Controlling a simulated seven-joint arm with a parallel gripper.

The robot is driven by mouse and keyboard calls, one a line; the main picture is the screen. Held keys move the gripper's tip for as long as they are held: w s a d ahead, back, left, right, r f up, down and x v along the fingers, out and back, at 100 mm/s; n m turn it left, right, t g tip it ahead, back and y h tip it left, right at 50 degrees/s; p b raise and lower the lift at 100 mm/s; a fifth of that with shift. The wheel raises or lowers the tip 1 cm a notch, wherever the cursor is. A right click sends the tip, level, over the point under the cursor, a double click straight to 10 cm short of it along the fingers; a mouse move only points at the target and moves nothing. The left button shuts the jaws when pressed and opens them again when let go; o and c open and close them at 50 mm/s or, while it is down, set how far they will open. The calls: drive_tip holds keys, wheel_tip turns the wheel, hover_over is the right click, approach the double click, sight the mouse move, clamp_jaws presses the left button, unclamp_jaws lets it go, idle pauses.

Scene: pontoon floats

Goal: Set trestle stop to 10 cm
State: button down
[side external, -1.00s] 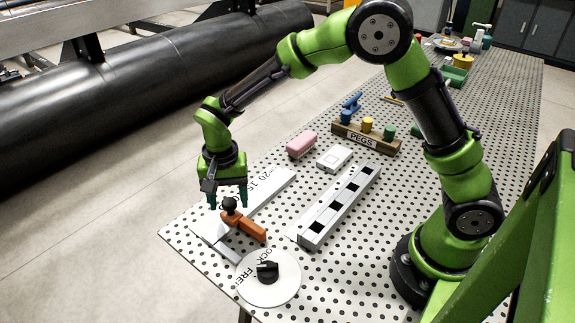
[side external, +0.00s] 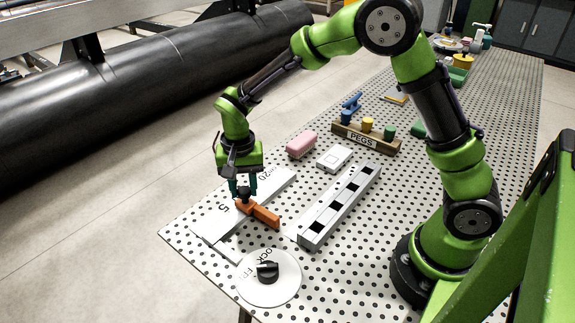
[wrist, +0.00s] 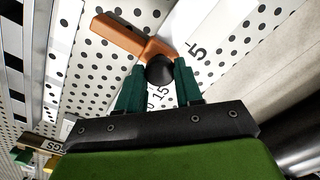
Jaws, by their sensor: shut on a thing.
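The orange trestle stop (side external: 263,215) sits across the white scale board (side external: 213,226), its arm pointing to the right. It has a black knob (wrist: 160,71) on top. My gripper (side external: 243,189) is shut on this knob, one green finger on each side. In the wrist view the orange stop (wrist: 125,36) also shows beyond the fingers. The number 5 on the scale (wrist: 198,53) is clear of the stop, and 15 shows between my fingers. The stop lies between these two numbers; the 10 mark is not readable, so its exact setting cannot be told.
A white dial with a black knob (side external: 268,271) lies at the near edge. A long rail with black squares (side external: 340,207) runs right of the stop. A pink block (side external: 301,144), a white box (side external: 333,158) and a peg rack (side external: 362,141) stand farther back.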

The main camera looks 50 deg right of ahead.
drive_tip(key=shift+d, duration=0.2)
drive_tip(key=c, duration=0.7)
unclamp_jaws()
drive_tip(key=shift+c, duration=0.2)
wheel_tip(320, 180, up, 17)
drive_tip(key=s+d+r+n+t+y, duration=0.1)
drive_tip(key=s+d+n+t, duration=0.1)
drive_tip(key=s, duration=0.7)
drive_tip(key=s+d+n+t+y, duration=0.1)
drive_tip(key=s+d+n+t, duration=0.2)
drive_tip(key=s, duration=0.6)
drive_tip(key=shift+s+d+r+t, duration=0.2)
drive_tip(key=shift+d+r+t, duration=0.35)
drive_tip(key=shift+t, duration=0.55)
